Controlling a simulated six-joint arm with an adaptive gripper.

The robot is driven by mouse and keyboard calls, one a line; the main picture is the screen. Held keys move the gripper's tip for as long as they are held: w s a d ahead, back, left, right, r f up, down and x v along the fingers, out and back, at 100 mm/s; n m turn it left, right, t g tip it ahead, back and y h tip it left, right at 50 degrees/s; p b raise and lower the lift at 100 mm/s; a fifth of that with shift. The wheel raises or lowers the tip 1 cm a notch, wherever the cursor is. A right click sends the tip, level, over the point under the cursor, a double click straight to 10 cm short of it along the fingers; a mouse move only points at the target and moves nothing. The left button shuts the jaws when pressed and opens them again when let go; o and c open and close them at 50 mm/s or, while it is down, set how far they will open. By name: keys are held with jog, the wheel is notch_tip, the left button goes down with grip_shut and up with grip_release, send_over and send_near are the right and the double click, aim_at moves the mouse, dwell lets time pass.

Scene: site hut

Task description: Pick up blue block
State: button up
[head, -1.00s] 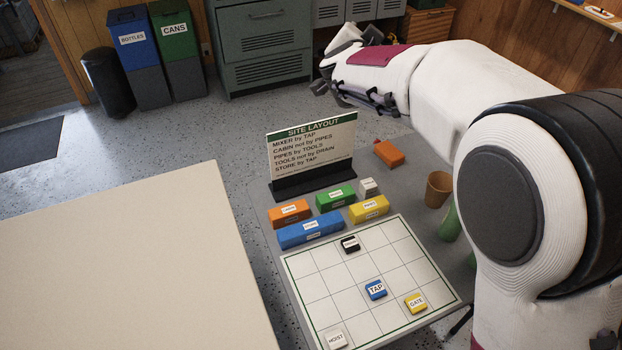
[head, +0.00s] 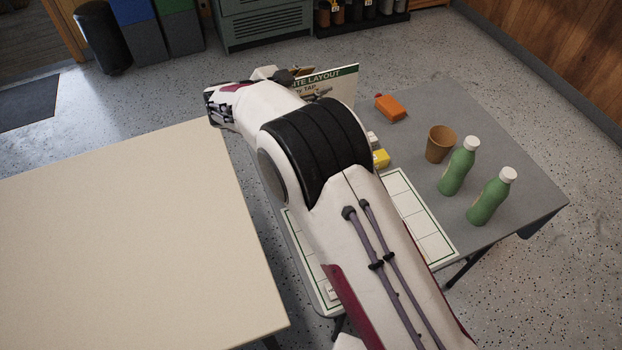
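The blue block is hidden in the head view now; my arm covers the part of the table where it lay earlier. My gripper (head: 312,82) shows only in part, beyond the arm's far end and in front of the sign. Small tan and dark parts of it stick out there. I cannot tell whether it is open or shut, or how near it is to the block. A yellow block (head: 381,159) peeks out at the arm's right side, with a bit of the white block (head: 372,138) just behind it.
The site layout sign (head: 343,88) stands behind the arm, partly covered. The gridded board (head: 415,215) is mostly covered. A bare beige table (head: 120,230) is at left.

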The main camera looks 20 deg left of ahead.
jog(key=s+f+g+h, duration=0.1)
jog(key=s+f, duration=0.4)
jog(key=f, duration=0.1)
jog(key=s+f+g+h, duration=0.1)
jog(key=s+f+h, duration=0.1)
jog(key=s+f, duration=0.4)
jog(key=s+f+g+h, duration=0.1)
jog(key=s+f+h, duration=0.1)
jog(key=s+f, duration=0.4)
jog(key=shift+s+m+g, duration=0.2)
jog(key=shift+m+g, duration=0.1)
jog(key=shift+w+f, duration=0.1)
jog(key=shift+x, duration=0.95)
jog(key=shift+w+d, duration=0.1)
jog(key=shift+d, duration=0.1)
jog(key=shift+f, duration=0.1)
jog(key=shift+f+x, duration=0.15)
jog(key=shift+x, duration=1.15)
jog(key=shift+f+x, duration=0.15)
jog(key=shift+x, duration=1.2)
jog(key=shift+a, duration=0.1)
